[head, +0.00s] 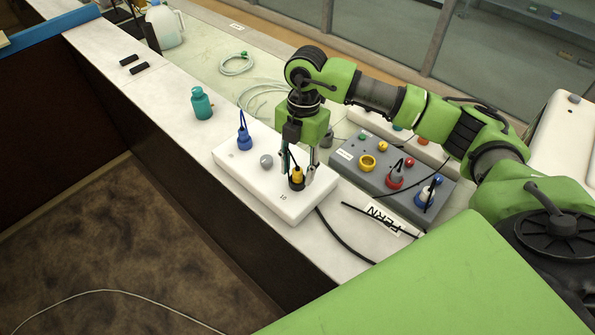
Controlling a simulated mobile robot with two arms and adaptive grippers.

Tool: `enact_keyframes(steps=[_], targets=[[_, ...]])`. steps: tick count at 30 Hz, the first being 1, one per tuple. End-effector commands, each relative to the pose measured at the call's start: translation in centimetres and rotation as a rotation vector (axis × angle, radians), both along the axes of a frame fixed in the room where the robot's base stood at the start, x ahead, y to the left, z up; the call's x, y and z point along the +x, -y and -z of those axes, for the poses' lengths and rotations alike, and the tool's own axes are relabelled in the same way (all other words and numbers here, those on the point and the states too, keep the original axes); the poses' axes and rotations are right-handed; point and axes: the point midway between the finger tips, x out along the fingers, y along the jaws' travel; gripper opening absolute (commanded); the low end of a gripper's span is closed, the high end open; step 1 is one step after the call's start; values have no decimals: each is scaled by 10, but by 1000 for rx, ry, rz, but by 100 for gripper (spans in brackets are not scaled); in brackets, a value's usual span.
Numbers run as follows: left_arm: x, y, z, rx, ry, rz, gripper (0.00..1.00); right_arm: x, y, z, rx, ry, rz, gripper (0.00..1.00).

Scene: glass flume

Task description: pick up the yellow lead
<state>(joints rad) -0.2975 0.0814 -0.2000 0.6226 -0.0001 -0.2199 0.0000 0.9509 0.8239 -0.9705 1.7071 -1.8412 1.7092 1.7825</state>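The yellow lead (297,177) stands upright at the right end of a white box (250,180), with a black stem rising from its yellow plug. My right gripper (298,178) points down over it from above. Its two fingers are apart, one on each side of the yellow plug. They look open, and I cannot tell whether either finger touches the plug. The gripper partly hides the top of the lead. My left gripper is not in view.
A blue lead (244,138) and a grey knob (266,160) are on the white box. Right of it stands a grey box (385,175) with yellow, red and blue sockets. A teal bottle (202,104), a white jug (165,26) and coiled cables (237,65) are farther back.

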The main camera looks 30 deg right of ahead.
Motion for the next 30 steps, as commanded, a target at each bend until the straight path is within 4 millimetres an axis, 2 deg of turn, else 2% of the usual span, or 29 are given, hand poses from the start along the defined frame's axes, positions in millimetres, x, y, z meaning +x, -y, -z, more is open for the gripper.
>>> enact_keyframes(steps=[9,13,14,24,30], targets=[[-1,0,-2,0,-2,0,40,0,-1,7,0,2,0,37],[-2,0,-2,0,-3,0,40,0,-1,7,0,2,0,3],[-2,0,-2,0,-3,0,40,0,-1,7,0,2,0,0],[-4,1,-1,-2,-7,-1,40,0,-1,6,1,3,0,0],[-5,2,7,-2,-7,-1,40,1,-1,0,1,4,-1,0]])
